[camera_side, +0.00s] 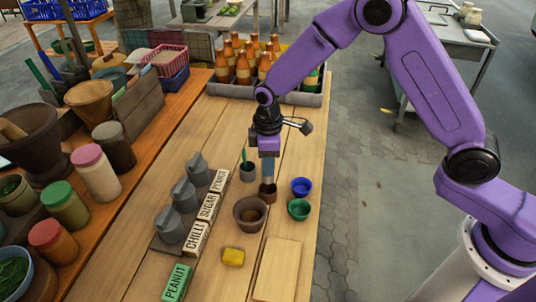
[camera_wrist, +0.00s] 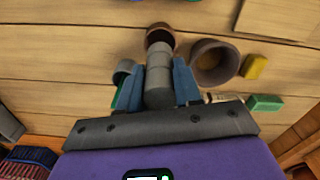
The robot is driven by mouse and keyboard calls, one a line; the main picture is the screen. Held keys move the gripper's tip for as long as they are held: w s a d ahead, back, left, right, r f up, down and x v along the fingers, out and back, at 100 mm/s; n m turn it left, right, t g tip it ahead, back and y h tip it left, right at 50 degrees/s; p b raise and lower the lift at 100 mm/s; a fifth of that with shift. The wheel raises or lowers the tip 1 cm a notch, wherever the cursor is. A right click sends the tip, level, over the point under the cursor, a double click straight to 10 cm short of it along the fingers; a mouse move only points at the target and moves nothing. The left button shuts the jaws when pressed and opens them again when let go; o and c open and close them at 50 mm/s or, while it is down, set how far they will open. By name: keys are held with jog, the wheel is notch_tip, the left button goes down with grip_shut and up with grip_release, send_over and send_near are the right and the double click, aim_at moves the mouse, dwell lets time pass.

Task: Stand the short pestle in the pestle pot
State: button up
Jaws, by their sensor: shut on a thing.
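My gripper (camera_side: 267,160) points down over the table, shut on a grey stepped cylinder, the short pestle (camera_wrist: 159,78), between its blue fingers in the wrist view. A small brown pot (camera_side: 268,190) stands right below it, and also shows in the wrist view (camera_wrist: 159,32). The pestle's lower end overlaps the brown pot's mouth in the wrist view; I cannot tell whether it is inside. A grey pot (camera_side: 249,173) with a green stick in it stands close to the left. No label shows which one is the pestle pot.
A brown mortar (camera_side: 240,219) stands just in front of the brown pot. Blue (camera_side: 301,187) and green (camera_side: 299,209) bowls stand to the right. A yellow block (camera_side: 233,257), a wooden board (camera_side: 278,270) and labelled grey containers (camera_side: 184,194) lie around. A bottle crate (camera_side: 300,98) is behind.

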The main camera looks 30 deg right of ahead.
jog(key=shift+f, duration=2.9)
jog(key=o, duration=1.1)
jog(key=shift+o, duration=0.2)
jog(key=shift+r, duration=0.1)
notch_tip(320, 180, up, 17)
jog(key=shift+f, duration=0.15)
jog(key=shift+r, duration=0.25)
